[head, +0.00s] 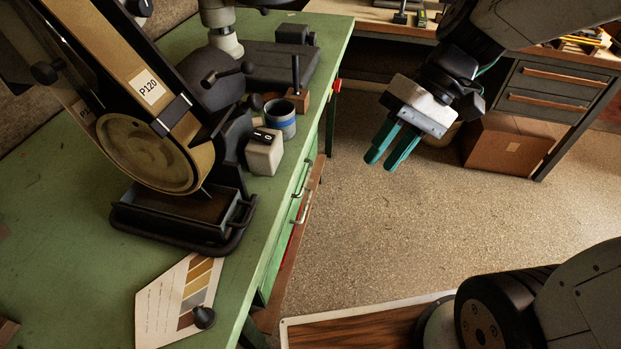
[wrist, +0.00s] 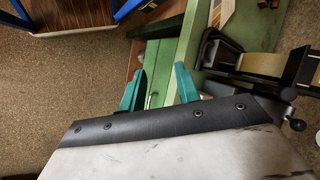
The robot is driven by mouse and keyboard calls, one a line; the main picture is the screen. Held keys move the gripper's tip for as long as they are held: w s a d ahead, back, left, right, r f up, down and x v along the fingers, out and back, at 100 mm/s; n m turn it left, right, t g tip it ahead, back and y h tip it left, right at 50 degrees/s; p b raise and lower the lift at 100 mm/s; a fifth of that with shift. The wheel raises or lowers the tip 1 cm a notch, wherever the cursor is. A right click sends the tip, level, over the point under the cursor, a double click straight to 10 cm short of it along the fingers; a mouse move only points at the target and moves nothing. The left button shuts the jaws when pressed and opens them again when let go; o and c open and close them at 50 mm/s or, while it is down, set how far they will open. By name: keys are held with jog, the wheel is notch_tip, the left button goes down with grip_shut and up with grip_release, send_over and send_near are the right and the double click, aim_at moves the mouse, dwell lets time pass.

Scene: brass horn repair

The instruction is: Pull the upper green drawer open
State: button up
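The green workbench (head: 235,265) runs along the left of the head view. Its side shows two drawer fronts at a steep angle: the upper green drawer (head: 306,172) with a metal handle (head: 303,180), and a lower handle (head: 302,208) below it. Both drawers look shut. My gripper (head: 382,162) has two teal fingers, spread apart with nothing between them. It hangs over the floor to the right of the drawers, clear of them.
A second bench with grey drawers (head: 550,92) and a cardboard box (head: 510,145) stand at the back right. The floor (head: 420,230) between is clear.

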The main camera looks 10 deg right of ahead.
jog(key=w+a+f+m+t+y, duration=0.2)
jog(key=w+a+f+y, duration=0.2)
jog(key=w+f+y, duration=0.7)
jog(key=w+d+f+m+t+h, duration=0.1)
jog(key=w+f+m+t+h, duration=0.3)
jog(key=f, duration=0.6)
jog(key=w+d+f+t+y, duration=0.1)
jog(key=w+f+t, duration=0.3)
jog(key=f, duration=0.6)
jog(key=w+a+g, duration=0.1)
jog(key=w+a, duration=0.3)
jog(key=a, duration=0.2)
jog(key=shift+a+f, duration=0.35)
jog(key=shift+f, duration=0.1)
grip_shut()
